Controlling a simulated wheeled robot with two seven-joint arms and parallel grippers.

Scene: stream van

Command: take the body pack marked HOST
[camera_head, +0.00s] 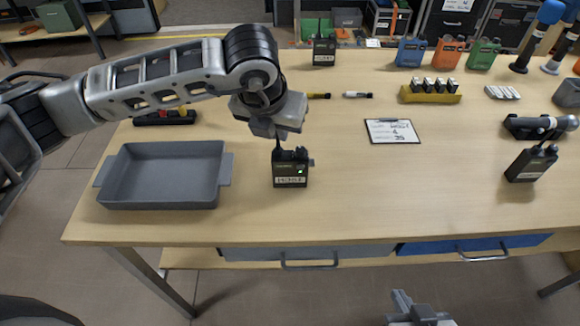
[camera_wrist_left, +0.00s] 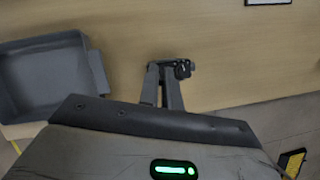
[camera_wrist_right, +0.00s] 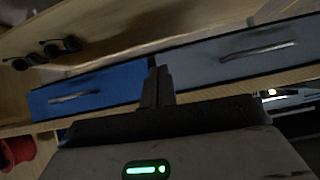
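The body pack marked HOST (camera_head: 290,169) is a small dark pack with a white label, a green light and an antenna at its left. It stands upright left of the middle of the table. My left gripper (camera_head: 277,137) is right above it, close to the antenna. In the left wrist view the fingers (camera_wrist_left: 159,75) have a narrow gap between them, and the top of the pack (camera_wrist_left: 183,69) shows at their tips. I cannot tell whether they hold it. My right gripper (camera_head: 408,304) is below the table's front edge, shut and empty; its fingers (camera_wrist_right: 153,75) are together.
A grey tray (camera_head: 165,201) lies left of the pack. Other dark packs stand at the back (camera_head: 324,51) and the right (camera_head: 531,163). A clipboard (camera_head: 392,131) and a yellow holder (camera_head: 430,96) are on the table. The front middle is clear. Drawers (camera_head: 310,254) sit under the tabletop.

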